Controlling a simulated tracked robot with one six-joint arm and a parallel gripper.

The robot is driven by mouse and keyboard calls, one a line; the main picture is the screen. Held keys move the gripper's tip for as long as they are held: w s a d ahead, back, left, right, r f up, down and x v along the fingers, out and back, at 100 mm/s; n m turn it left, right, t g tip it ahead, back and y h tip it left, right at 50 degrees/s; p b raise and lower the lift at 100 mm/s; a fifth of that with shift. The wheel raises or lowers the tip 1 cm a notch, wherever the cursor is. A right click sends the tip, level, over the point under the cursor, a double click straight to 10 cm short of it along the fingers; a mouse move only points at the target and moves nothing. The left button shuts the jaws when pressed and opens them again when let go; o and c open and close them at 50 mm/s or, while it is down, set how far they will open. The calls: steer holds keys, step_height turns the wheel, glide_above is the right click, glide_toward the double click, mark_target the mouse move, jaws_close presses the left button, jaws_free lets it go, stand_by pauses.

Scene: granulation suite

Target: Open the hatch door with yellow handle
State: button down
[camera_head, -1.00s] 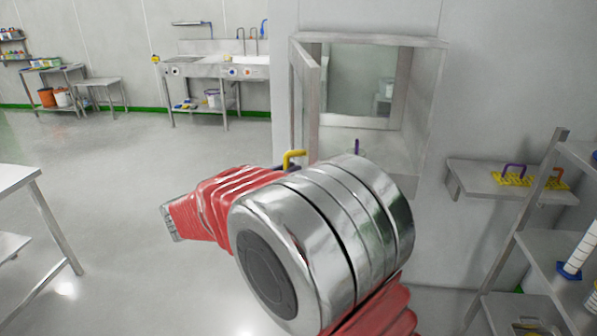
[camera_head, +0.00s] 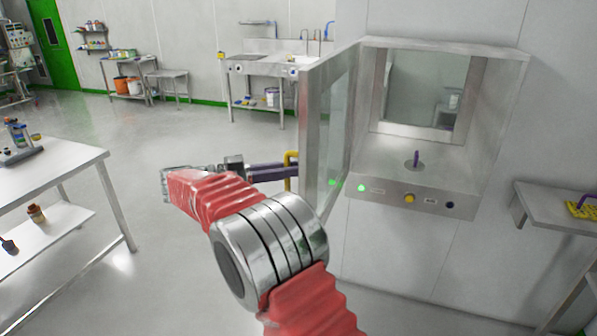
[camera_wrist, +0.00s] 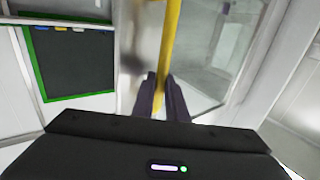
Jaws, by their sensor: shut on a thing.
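The hatch door (camera_head: 326,140), a glazed metal-framed panel, stands swung out to the left of the hatch box (camera_head: 440,185). Its yellow handle (camera_head: 290,172) is a vertical bar on the door's outer face. My gripper (camera_head: 285,172) is at the handle from the left, its fingers level. In the wrist view my gripper's two dark fingers (camera_wrist: 163,95) are closed around the yellow handle (camera_wrist: 170,40), with the door glass (camera_wrist: 215,55) to the right. Inside the open hatch a purple upright object (camera_head: 416,158) stands on the floor of the box.
A white table (camera_head: 60,165) stands at the left with open floor (camera_head: 140,220) between. A sink bench (camera_head: 270,70) is at the back. A wall shelf (camera_head: 550,205) with a yellow item is at the right, close to the hatch.

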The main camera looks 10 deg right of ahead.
steer(key=shift+w+a+r+m+g, duration=0.1)
steer(key=shift+w+a+m+g, duration=0.3)
steer(key=shift+w+a, duration=0.6)
steer(key=shift+s, duration=0.15)
steer(key=c, duration=2)
jaws_free()
steer(key=shift+o, duration=1.2)
steer(key=shift+a, duration=0.1)
steer(key=shift+d, duration=0.2)
